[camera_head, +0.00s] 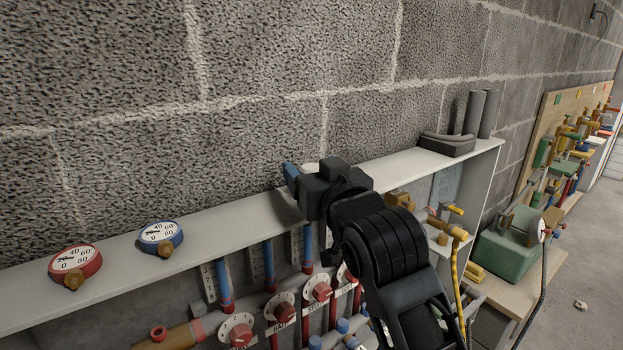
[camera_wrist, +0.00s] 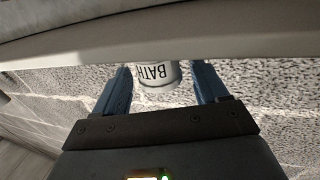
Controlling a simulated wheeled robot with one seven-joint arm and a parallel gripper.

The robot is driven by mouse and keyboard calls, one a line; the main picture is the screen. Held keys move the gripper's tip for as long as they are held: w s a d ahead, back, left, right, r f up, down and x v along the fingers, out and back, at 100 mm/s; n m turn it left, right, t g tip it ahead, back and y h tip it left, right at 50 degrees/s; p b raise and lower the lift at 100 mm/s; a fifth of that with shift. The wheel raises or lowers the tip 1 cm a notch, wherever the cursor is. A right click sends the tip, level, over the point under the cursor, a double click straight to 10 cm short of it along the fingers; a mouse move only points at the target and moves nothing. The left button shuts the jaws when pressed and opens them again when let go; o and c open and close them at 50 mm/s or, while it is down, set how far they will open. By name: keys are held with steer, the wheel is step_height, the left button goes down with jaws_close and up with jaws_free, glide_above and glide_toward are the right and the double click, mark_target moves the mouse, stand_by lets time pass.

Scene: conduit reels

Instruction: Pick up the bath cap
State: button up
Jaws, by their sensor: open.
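The bath cap (camera_wrist: 157,74) is a small white round piece with dark "BATH" lettering, upside down in the wrist view. My gripper (camera_wrist: 161,70) is open, with one blue finger on each side of the cap and a visible gap to each. The cap stands by the light shelf edge, which hides part of it in the wrist view. In the head view my gripper (camera_head: 298,172) is over the shelf top (camera_head: 225,221), close to the wall. A small white patch (camera_head: 310,167) beside the fingers there looks like the cap, mostly hidden by my gripper.
A red gauge (camera_head: 75,264) and a blue gauge (camera_head: 160,237) lie on the shelf at left. A dark grey block (camera_head: 447,146) and upright grey tubes (camera_head: 473,113) stand at its right end. The block wall (camera_head: 290,70) rises close behind. Pipes and red valves (camera_head: 283,310) are below.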

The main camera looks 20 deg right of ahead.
steer(key=shift+w+d, duration=0.1)
steer(key=shift+w, duration=1.25)
steer(key=shift+c, duration=0.3)
steer(key=c, duration=1)
steer(key=shift+r, duration=0.1)
